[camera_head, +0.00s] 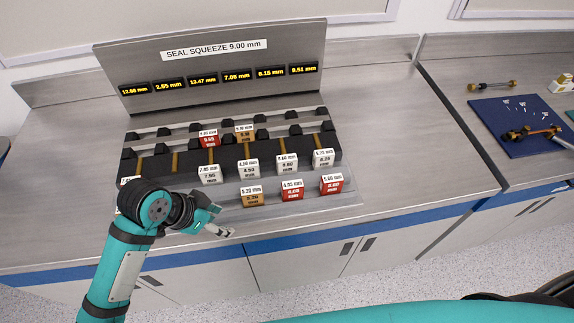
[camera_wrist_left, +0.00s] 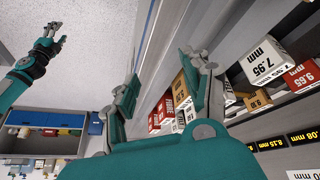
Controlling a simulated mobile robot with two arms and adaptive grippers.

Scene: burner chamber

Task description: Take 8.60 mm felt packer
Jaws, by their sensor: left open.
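A white block (camera_head: 287,164) in the middle row of the rack seems to read 8.60 mm, though its label is small. A red block (camera_head: 331,184) at the front right has a similar, blurred number. My left gripper (camera_head: 221,231) is open and empty at the bench's front edge, left of the front row and apart from the blocks. In the left wrist view its spread fingers (camera_wrist_left: 168,82) have nothing between them. My right gripper (camera_wrist_left: 48,36) shows far off at the upper left of that view, too small to tell its jaws.
The dark stepped rack (camera_head: 175,133) holds several other white, red and orange blocks, including a white 7.95 mm one (camera_head: 210,174). A panel (camera_head: 222,62) with yellow readouts stands behind it. A blue mat (camera_head: 490,113) with parts lies right. The bench right of the rack is clear.

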